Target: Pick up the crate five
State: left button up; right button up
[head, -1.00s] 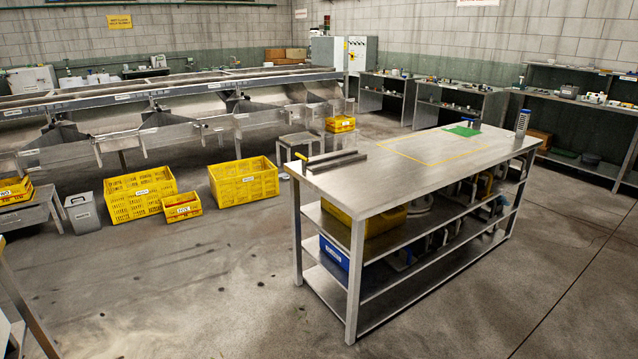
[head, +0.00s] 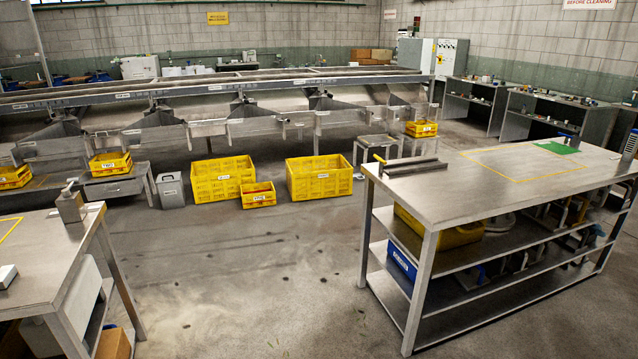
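Several yellow crates are in view, and their labels are too small to read for certain, so I cannot tell which is crate five. A small yellow crate (head: 258,200) stands on the floor between two large yellow crates, one on its left (head: 222,184) and one on its right (head: 319,184). Another small yellow crate (head: 111,169) sits on a low metal table at the left, with one more (head: 14,182) at the far left edge. A further small crate (head: 421,133) is on a stool-like stand below the sizer. Neither of my grippers shows.
A steel workbench with shelves (head: 440,205) stands at the right. Another steel table (head: 60,265) is at the near left. A grey bin (head: 171,193) stands beside the floor crates. The long roller sizer (head: 270,85) runs behind. The concrete floor (head: 250,270) between the tables is clear.

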aim_at(253, 201)
jog(key=i+j+u, duration=0.3)
jog(key=i, duration=0.75)
jog(key=i+u, duration=0.3)
jog(key=i, duration=3.2)
jog(key=i+j+z, duration=0.1)
jog(key=i, duration=1.2)
